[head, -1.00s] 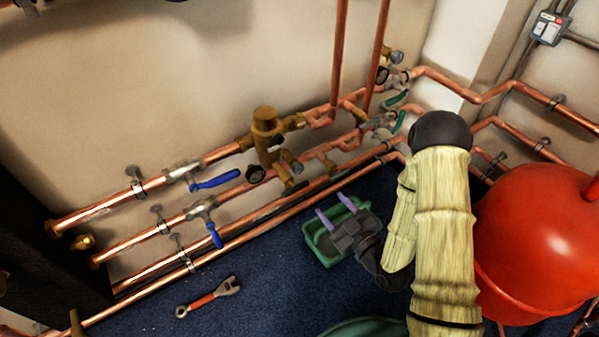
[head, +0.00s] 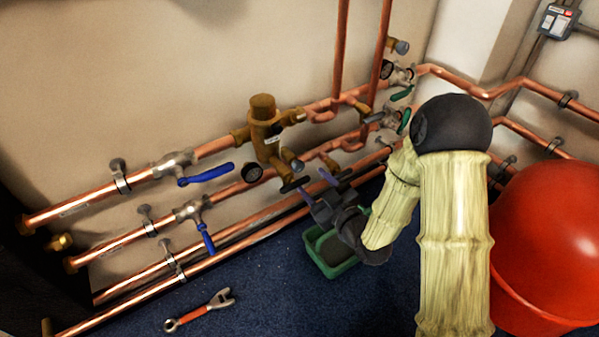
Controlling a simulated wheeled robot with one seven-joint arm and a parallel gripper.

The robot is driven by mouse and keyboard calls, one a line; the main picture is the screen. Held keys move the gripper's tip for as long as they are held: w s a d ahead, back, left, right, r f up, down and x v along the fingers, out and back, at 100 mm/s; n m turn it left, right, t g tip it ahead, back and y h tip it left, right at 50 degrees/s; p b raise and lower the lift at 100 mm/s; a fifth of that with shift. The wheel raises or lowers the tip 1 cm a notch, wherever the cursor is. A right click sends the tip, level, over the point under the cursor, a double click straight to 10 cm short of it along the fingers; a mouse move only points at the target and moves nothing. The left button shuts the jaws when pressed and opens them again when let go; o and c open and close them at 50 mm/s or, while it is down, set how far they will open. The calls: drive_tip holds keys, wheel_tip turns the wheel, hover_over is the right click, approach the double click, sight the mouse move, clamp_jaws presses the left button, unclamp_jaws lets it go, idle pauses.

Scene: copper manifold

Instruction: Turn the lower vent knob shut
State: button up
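A small dark bar-shaped knob (head: 295,185) sits on a brass stub on the lower copper pipe, below the brass mixing valve (head: 265,128). It seems to be the lower vent knob, though the view is small. A grey cap (head: 294,165) shows just above the knob.
Blue lever handles (head: 206,174) stick out from the pipes at left, green ones at right. A green tray (head: 340,268) lies under my gripper. A wrench (head: 200,310) lies on the blue floor. A red vessel (head: 550,245) stands at right.

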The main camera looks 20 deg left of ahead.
sight(300, 169)
drive_tip(key=b+x, duration=0.2)
drive_tip(key=x, duration=0.5)
drive_tip(key=shift+w, duration=0.1)
drive_tip(key=c, duration=1)
